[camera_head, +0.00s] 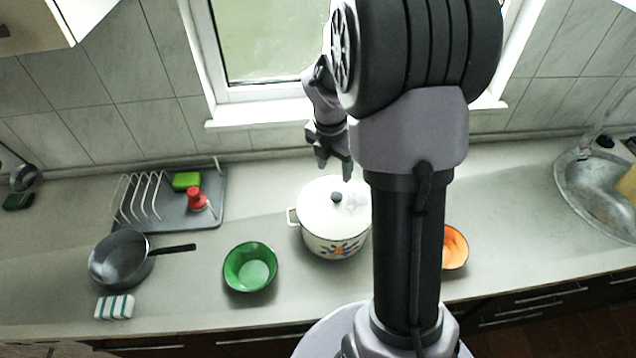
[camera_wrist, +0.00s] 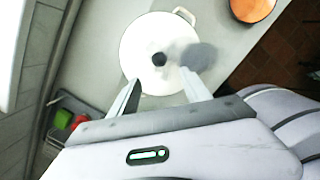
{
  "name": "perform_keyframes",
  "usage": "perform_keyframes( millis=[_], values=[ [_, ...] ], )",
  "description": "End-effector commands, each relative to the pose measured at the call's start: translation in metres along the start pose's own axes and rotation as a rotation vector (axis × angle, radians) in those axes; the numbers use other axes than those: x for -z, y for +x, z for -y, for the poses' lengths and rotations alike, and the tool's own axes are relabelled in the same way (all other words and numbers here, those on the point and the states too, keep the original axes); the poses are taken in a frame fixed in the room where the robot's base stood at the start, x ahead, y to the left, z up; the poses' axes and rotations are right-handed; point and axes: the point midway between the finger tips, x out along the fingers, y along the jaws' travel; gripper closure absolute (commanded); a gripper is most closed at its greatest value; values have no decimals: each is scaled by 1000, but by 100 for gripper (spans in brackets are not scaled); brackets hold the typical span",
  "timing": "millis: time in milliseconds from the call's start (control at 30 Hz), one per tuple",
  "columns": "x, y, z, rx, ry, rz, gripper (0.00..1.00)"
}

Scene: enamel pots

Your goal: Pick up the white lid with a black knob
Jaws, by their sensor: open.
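The white lid (camera_head: 322,205) with a black knob (camera_head: 336,197) sits on a white enamel pot (camera_head: 335,243) with a painted pattern, in the middle of the counter. My arm hides the pot's right side in the head view. My gripper (camera_head: 334,172) is open above the lid, toward its back edge, and looks empty. In the wrist view the lid (camera_wrist: 140,40) is seen from above with its knob (camera_wrist: 159,59). The two fingers of my gripper (camera_wrist: 162,90) stand apart on either side below the knob, and nothing is between them.
A green bowl (camera_head: 250,268) stands left of the pot, and an orange bowl (camera_head: 454,247) is partly behind my arm. A dish rack (camera_head: 150,203), a dark pan (camera_head: 118,262) and a striped sponge (camera_head: 114,307) are at left. The sink (camera_head: 590,185) is at right.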

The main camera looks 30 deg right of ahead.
Motion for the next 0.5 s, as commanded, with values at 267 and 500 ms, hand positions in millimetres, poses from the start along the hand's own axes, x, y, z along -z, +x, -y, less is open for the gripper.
perform_keyframes(
  millis=[267, 500],
  values=[
    [2, 69, 0, 1, 1, -2, 44],
    [1, 96, 2, 1, 2, -2, 44]
  ],
)
